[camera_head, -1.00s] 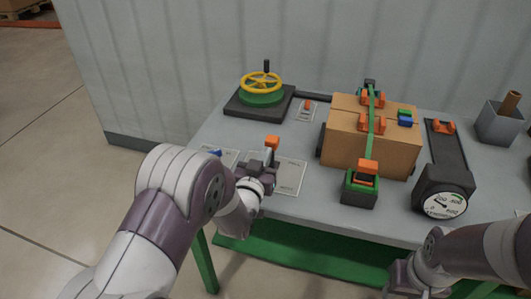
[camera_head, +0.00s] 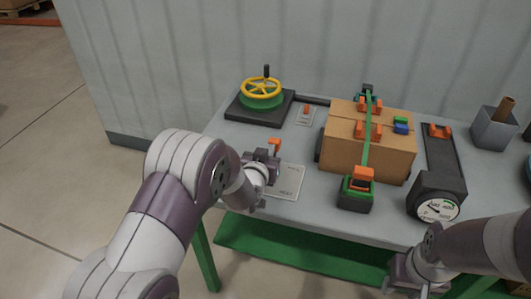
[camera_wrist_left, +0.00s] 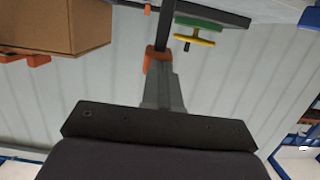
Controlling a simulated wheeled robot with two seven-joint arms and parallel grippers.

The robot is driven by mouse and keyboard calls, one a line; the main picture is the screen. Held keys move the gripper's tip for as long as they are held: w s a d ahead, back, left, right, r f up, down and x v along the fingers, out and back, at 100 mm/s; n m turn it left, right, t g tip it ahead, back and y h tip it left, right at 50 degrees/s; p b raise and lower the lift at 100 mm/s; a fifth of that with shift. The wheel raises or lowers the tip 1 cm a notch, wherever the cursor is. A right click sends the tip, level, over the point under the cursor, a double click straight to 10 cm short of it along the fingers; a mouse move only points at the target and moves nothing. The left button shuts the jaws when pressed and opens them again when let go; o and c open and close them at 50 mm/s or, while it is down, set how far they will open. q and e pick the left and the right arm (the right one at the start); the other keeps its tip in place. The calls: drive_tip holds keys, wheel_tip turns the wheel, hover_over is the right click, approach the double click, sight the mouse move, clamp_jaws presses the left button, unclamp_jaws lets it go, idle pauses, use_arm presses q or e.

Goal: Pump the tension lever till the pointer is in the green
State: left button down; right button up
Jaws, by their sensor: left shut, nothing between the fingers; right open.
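A lever with an orange knob (camera_head: 275,142) stands on a pale labelled plate (camera_head: 287,184) at the left front of the table. My left gripper (camera_head: 271,158) is shut and empty, right by this lever. In the left wrist view the orange knob (camera_wrist_left: 152,57) and a dark stem (camera_wrist_left: 171,42) show just past the shut fingers (camera_wrist_left: 163,88); I cannot tell whether they touch. A round white dial (camera_head: 437,209) faces front at the right. Its pointer and colours are too small to read. My right gripper (camera_head: 404,274) is open and empty by the table's front edge, low right.
A cardboard box (camera_head: 340,157) under a green strap stands mid-table, with a green-based, orange-topped buckle (camera_head: 357,188) before it. A yellow handwheel (camera_head: 261,87) is at the back left. A grey holder (camera_head: 494,129) stands at the back right.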

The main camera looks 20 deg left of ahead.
sight(272, 141)
use_arm(q)
drive_tip(key=w+g, duration=0.1)
drive_tip(key=w+g+p, duration=0.1)
drive_tip(key=shift+w+r+g+p, duration=0.2)
drive_tip(key=shift+w+g+p, duration=0.1)
drive_tip(key=shift+w, duration=0.05)
drive_tip(key=shift+w+f, duration=0.15)
drive_tip(key=shift+w, duration=0.35)
use_arm(e)
wheel_tip(272, 141, up, 2)
drive_tip(key=shift+s+r, duration=0.1)
drive_tip(key=shift+s, duration=0.05)
use_arm(q)
drive_tip(key=shift+r, duration=0.2)
